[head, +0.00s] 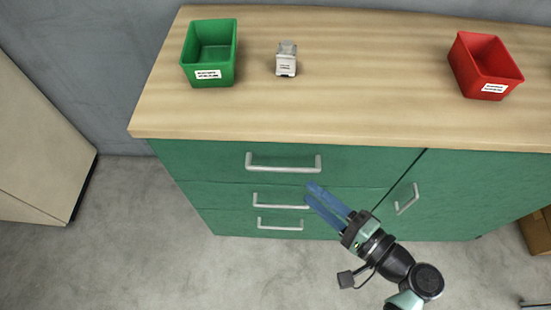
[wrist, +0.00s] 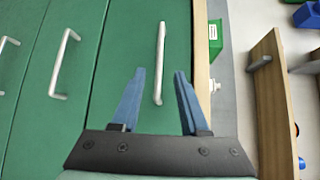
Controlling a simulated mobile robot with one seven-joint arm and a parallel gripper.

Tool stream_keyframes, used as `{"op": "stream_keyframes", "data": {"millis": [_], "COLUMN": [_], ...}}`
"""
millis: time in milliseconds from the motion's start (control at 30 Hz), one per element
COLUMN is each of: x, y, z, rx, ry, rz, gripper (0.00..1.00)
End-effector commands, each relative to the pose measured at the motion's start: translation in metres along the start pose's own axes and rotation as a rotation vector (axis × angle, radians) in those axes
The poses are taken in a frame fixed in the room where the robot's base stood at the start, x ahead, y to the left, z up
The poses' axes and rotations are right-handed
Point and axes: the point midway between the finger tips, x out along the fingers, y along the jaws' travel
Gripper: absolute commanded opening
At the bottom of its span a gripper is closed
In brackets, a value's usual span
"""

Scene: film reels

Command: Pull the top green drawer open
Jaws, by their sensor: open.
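The top green drawer (head: 215,162) is shut, flush with the cabinet front under the wooden top. Its silver bar handle (head: 283,168) runs level in the head view. My gripper (head: 310,193) is open and empty, in front of the drawers, just below the right end of that handle in the head view. In the wrist view the same handle (wrist: 160,55) lines up with the gap between the two blue fingers of my gripper (wrist: 159,73). The fingers do not appear to touch it; the exact distance is hard to tell.
Two lower drawers have handles (head: 281,200) (head: 280,225). A cabinet door handle (head: 406,199) is to the right. The floor in front is clear.

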Motion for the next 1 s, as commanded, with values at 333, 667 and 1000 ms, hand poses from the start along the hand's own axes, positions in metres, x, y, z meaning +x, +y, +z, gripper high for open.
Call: {"op": "stream_keyframes", "data": {"millis": [333,667,1000], "x": [0.073,0.104,0.105], "y": [0.000,0.000,0.000], "z": [0.001,0.000,0.000], "rx": [-0.002,-0.002,-0.002], "ry": [-0.005,-0.001,-0.001], "rz": [0.001,0.001,0.001], "gripper": [0.45,0.45,0.32]}}
